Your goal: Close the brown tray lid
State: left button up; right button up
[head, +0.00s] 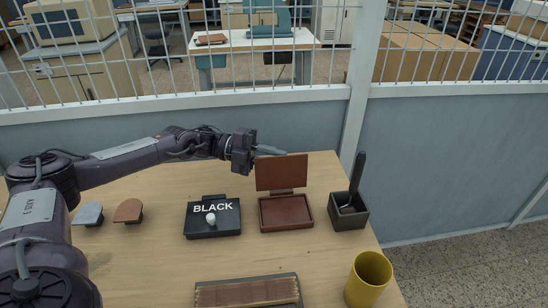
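The brown tray (287,213) sits on the wooden table, right of centre, with its brown lid (282,173) standing upright at its back edge, so it is open. My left gripper (270,150) reaches in from the left at the height of the lid's top edge. Its fingers lie at the lid's upper left; I cannot tell whether they touch it. The fingers look close together, but the view does not show whether they are open or shut. My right gripper is not in view.
A black box marked BLACK (213,219) with a white knob stands left of the tray. A dark holder (349,212) stands right of it. A yellow cup (368,279) and a brown slatted block (247,292) are in front. A wire-mesh partition (200,80) rises behind the table.

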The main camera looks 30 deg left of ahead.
pick_arm(q)
grip_shut()
jog(key=shift+s, duration=0.1)
